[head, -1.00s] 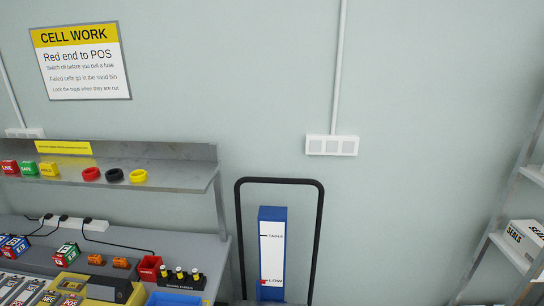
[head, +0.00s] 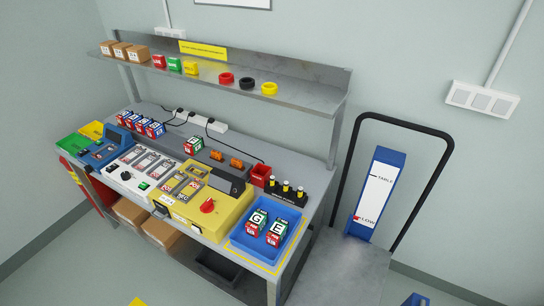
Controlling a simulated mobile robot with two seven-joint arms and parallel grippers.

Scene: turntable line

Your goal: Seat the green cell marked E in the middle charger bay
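The cell marked E (head: 277,231), green and white with a red end, stands in a blue tray (head: 236,241) at the bench's right front. A similar cell marked G (head: 257,221) is beside it, to the left. A white unit with slotted bays (head: 125,174) and a yellow unit with bays and a red knob (head: 222,224) sit left of the tray. I cannot tell for certain which is the charger, and the bay contents are too small to read. Neither of my grippers is in view.
Blue-marked cells (head: 139,124) and another green cell (head: 194,145) stand behind the units. A red bin (head: 261,174) and a black fuse rack (head: 287,195) are behind the tray. A shelf (head: 310,88) overhangs the bench. A cart with a black handle (head: 398,123) stands right.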

